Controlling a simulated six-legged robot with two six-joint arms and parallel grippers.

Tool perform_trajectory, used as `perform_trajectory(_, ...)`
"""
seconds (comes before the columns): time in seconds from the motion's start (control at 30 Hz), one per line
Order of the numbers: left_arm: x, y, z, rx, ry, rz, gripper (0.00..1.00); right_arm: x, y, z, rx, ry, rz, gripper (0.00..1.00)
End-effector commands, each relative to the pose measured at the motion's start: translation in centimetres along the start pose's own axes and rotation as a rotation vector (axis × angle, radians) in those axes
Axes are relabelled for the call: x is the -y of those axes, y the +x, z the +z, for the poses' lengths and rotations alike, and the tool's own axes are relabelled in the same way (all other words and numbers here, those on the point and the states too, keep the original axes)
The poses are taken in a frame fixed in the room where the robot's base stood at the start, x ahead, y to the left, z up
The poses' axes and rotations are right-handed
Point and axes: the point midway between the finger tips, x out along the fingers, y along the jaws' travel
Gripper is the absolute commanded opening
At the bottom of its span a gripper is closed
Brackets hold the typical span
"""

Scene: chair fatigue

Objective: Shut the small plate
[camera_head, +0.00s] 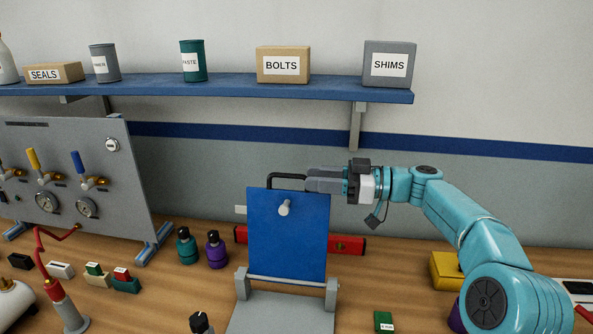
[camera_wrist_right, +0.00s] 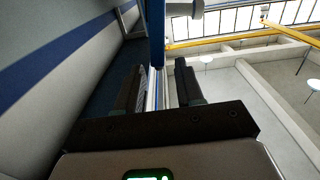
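The small plate (camera_head: 300,240) is a blue panel standing upright on the hinged rear edge of a grey base (camera_head: 283,312). A black handle (camera_head: 285,176) rises from its top edge, and a pale knob (camera_head: 284,208) is on its face. My right gripper (camera_head: 310,180) reaches in from the right at the plate's top right corner, beside the handle. In the right wrist view the gripper (camera_wrist_right: 160,85) has its fingers apart, with the plate's blue edge (camera_wrist_right: 156,30) showing between them. Contact is unclear. My left gripper is out of view.
A red level (camera_head: 347,245) lies behind the plate. Green and purple bottles (camera_head: 187,247) stand left of it, near a grey gauge panel (camera_head: 75,175). A small green box (camera_head: 383,320) lies at front right. A blue shelf (camera_head: 210,90) with containers hangs above.

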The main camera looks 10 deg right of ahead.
Motion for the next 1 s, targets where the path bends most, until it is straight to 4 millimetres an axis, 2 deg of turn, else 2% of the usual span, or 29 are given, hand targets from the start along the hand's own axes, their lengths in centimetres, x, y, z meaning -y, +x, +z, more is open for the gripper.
perform_trajectory(0.1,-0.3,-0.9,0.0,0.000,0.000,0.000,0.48,0.0,2.4,-0.3,0.000,0.001,-0.003,0.37)
perform_trajectory(0.23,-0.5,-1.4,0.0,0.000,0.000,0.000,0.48,-0.2,4.1,-0.1,-0.001,0.002,-0.002,0.37)
perform_trajectory(0.4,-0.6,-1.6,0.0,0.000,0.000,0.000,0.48,-0.3,5.0,0.0,-0.001,0.001,0.000,0.37)
perform_trajectory(0.63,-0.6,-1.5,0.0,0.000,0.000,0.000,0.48,-0.3,5.0,0.0,-0.001,0.000,0.000,0.37)
perform_trajectory(0.67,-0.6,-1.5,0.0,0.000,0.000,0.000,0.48,-0.3,5.0,0.0,-0.001,0.000,0.000,0.30)
perform_trajectory(0.7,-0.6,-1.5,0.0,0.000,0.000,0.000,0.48,-0.3,5.0,0.0,-0.001,0.000,0.000,0.17)
perform_trajectory(0.77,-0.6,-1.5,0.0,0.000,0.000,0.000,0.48,-0.3,5.0,0.0,-0.001,0.000,0.001,0.00)
perform_trajectory(1.0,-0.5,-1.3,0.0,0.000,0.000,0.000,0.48,-0.3,5.0,0.1,-0.001,-0.004,0.002,0.00)
